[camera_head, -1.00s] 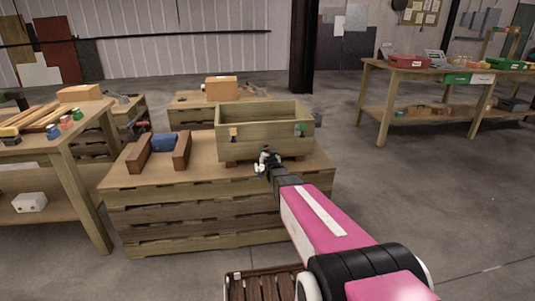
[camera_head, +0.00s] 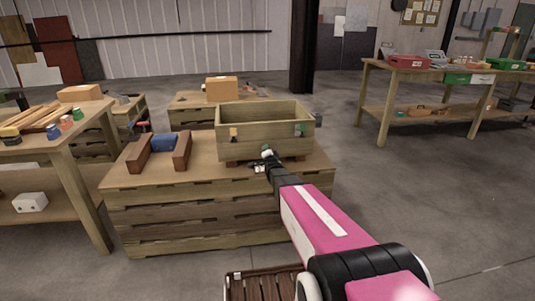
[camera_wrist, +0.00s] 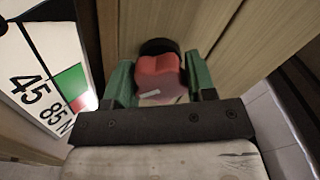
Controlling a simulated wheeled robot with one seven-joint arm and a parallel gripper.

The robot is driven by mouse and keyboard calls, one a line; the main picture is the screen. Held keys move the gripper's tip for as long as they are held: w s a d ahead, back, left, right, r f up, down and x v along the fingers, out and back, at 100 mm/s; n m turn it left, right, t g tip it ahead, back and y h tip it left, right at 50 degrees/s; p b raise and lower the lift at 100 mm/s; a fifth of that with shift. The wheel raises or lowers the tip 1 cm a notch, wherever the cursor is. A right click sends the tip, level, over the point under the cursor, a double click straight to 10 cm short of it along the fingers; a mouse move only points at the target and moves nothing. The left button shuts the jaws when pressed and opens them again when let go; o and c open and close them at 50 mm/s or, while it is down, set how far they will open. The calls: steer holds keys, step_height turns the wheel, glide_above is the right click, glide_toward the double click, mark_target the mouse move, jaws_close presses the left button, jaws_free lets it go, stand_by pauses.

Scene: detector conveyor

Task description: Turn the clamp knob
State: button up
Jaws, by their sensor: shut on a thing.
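The red lobed clamp knob (camera_wrist: 158,78) is in the middle of the wrist view, with a dark round collar (camera_wrist: 158,46) behind it. The green fingers of my gripper (camera_wrist: 159,88) stand on both sides of the knob and are shut on it. A white scale plate (camera_wrist: 45,75) marked 45 and 85 N, with green and red patches, is at the left. In the head view, my gripper (camera_head: 264,160) is at the front of the open wooden box (camera_head: 262,143). I cannot make out the knob there.
The box stands on a pallet-stack bench (camera_head: 200,213). A blue block (camera_head: 163,143) between reddish-brown bars lies left of it. Tables stand at left (camera_head: 35,145) and far right (camera_head: 415,74). The floor at right (camera_head: 430,200) is clear.

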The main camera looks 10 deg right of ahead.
steer(key=m, duration=0.3)
steer(key=shift+m, duration=2.2)
steer(key=o, duration=0.9)
steer(key=shift+s, duration=0.15)
steer(key=s, duration=1)
steer(key=shift+s, duration=0.3)
